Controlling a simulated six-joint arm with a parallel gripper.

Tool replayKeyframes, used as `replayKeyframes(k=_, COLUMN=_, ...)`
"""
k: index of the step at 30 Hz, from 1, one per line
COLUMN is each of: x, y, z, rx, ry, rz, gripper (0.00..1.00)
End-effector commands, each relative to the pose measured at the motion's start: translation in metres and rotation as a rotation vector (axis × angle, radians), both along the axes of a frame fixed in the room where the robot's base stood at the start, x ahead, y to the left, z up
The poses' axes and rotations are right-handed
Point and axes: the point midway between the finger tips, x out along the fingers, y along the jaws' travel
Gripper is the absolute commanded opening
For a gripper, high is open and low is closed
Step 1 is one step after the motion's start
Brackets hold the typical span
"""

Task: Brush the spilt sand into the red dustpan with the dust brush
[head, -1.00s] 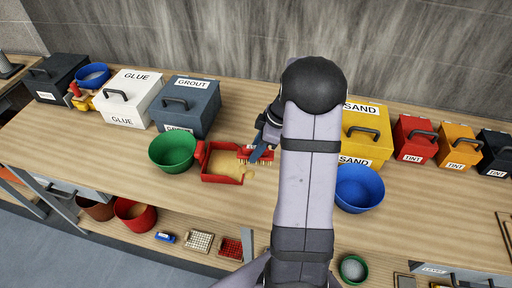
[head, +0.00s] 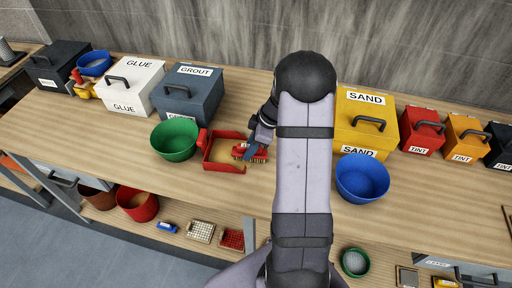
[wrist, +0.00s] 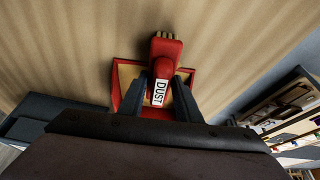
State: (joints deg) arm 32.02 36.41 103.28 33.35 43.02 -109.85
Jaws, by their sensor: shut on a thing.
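The red dustpan (head: 206,163) lies on the bench with tan sand (head: 222,149) inside it. My gripper (head: 255,145) is shut on the red dust brush (head: 240,152), which is at the dustpan's right-hand, open end, bristles down. I cannot tell whether the bristles touch the pan floor or the bench. In the wrist view, the brush (wrist: 165,50) with its DUST label sits between my two fingers (wrist: 160,97), and the dustpan (wrist: 124,72) shows behind it. No loose sand is clearly seen outside the pan; the brush may hide some.
A green bucket (head: 174,141) stands close left of the dustpan, and a grey GROUT box (head: 190,95) stands behind. A blue bucket (head: 361,180) and yellow SAND box (head: 362,120) stand to the right of my arm. Bare bench (head: 225,190) lies in front of the pan.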

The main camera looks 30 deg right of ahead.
Motion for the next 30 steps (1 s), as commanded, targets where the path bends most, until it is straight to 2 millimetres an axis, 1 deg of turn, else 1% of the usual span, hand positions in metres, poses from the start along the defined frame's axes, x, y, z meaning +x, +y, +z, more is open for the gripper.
replayKeyframes(k=2, x=0.004, y=0.006, z=-0.002, rx=0.0, ry=0.0, rz=0.003, gripper=0.0)
replayKeyframes(k=5, x=0.005, y=0.006, z=0.005, rx=0.001, ry=0.001, rz=0.001, gripper=0.0)
replayKeyframes(k=6, x=0.005, y=0.006, z=0.019, rx=-0.002, ry=-0.003, rz=0.001, gripper=0.0)
replayKeyframes(k=7, x=0.005, y=0.006, z=0.025, rx=-0.004, ry=-0.003, rz=0.0, gripper=0.0)
replayKeyframes(k=8, x=0.004, y=0.006, z=0.025, rx=-0.002, ry=0.0, rz=0.001, gripper=0.0)
replayKeyframes(k=27, x=0.004, y=0.006, z=0.075, rx=-0.001, ry=0.001, rz=0.0, gripper=0.0)
replayKeyframes(k=30, x=0.004, y=0.006, z=0.08, rx=-0.001, ry=0.001, rz=-0.001, gripper=0.0)
